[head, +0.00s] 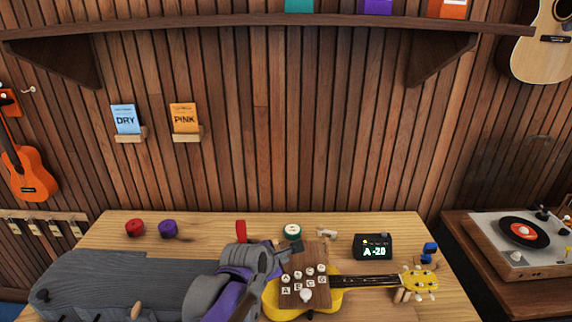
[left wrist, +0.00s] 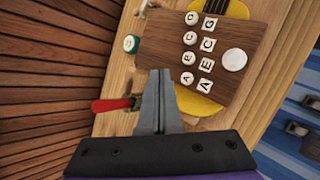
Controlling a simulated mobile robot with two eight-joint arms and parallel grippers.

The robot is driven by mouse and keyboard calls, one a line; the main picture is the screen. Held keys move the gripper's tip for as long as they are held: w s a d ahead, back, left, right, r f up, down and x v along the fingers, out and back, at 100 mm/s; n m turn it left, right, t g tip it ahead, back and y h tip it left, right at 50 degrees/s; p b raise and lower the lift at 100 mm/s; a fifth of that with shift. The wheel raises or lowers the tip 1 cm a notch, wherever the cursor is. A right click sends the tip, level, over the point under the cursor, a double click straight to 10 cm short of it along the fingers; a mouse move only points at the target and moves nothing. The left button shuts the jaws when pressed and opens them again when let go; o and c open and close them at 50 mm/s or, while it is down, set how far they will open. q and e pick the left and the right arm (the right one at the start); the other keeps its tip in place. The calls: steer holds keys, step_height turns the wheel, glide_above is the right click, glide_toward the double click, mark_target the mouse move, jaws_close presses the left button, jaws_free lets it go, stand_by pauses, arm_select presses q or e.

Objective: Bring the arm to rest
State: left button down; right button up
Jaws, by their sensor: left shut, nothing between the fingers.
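My left arm comes in from the left over the wooden table (head: 120,225) in the head view. Its gripper (head: 294,246) is shut and empty, by the left edge of a brown wooden board (head: 318,256) with lettered white pegs. The board lies across the body of a yellow ukulele (head: 272,296). My right gripper is not in view.
A tuner (head: 374,247) showing "A -2.0" stands right of the board. A red-handled tool (left wrist: 112,104) and a green-and-white round tin (head: 292,231) lie near the gripper. Red (head: 135,227) and purple (head: 168,228) round items sit at back left. A record player (head: 522,240) stands at right.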

arm_select(q)
steer(key=s+a+f+m+g+y, duration=0.1)
steer(key=s+a+f+m, duration=0.2)
steer(key=s+a+m, duration=0.2)
steer(key=s+a+f+m+g+y, duration=0.1)
steer(key=s+a+f+m, duration=0.2)
steer(key=s+a+m, duration=0.3)
steer(key=s+a+f+m+g+y, duration=0.1)
steer(key=s+a+f+m, duration=0.2)
steer(key=s+m, duration=0.7)
steer(key=s+a, duration=0.2)
steer(key=s, duration=0.4)
steer(key=shift+s+a+f+m+y, duration=0.25)
steer(key=shift+s+a+m+y, duration=0.1)
steer(key=shift+m+y, duration=0.05)
steer(key=shift+w+d, duration=0.1)
steer(key=shift+d, duration=0.05)
